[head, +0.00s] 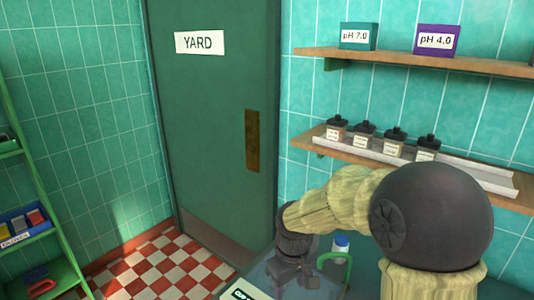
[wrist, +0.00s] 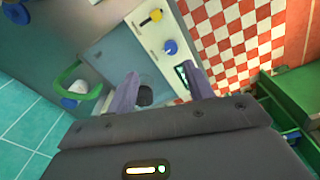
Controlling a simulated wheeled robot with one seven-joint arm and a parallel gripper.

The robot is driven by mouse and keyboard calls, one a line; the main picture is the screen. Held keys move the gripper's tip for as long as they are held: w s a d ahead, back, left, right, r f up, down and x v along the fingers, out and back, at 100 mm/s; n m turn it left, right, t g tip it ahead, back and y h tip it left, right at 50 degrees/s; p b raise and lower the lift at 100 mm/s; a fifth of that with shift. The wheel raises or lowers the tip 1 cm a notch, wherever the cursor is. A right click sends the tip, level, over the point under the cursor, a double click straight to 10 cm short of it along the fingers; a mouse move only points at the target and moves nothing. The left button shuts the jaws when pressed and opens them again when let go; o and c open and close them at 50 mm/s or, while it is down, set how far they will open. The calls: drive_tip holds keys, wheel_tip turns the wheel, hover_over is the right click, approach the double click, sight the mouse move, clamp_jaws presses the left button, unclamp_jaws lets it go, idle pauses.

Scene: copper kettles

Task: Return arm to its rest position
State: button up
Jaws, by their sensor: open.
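My gripper (wrist: 160,92) is open in the wrist view, its two purple-grey fingers apart. Nothing is held between them. In the head view my gripper (head: 294,278) hangs at the end of my arm, low in the picture, above a grey-blue worktop (head: 257,276). My arm reaches in from the lower right and hides part of the worktop. A dark round spot shows behind the left finger in the wrist view; I cannot tell what it is.
A pale panel with knobs (wrist: 160,35) is near. Wall shelves hold boxes and several dark-capped bottles (head: 364,133). A green door (head: 215,120) and shelf rack (head: 50,215) stand left; checkered floor (head: 165,265) is clear.

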drive_tip(key=s+d+f+m+t, duration=0.1)
drive_tip(key=s+d+m+t, duration=0.1)
drive_tip(key=s+d+m, duration=0.4)
drive_tip(key=s+d, duration=0.3)
drive_tip(key=s, duration=0.1)
drive_tip(key=shift+s+d+f+m, duration=0.3)
drive_tip(key=shift+m, duration=0.1)
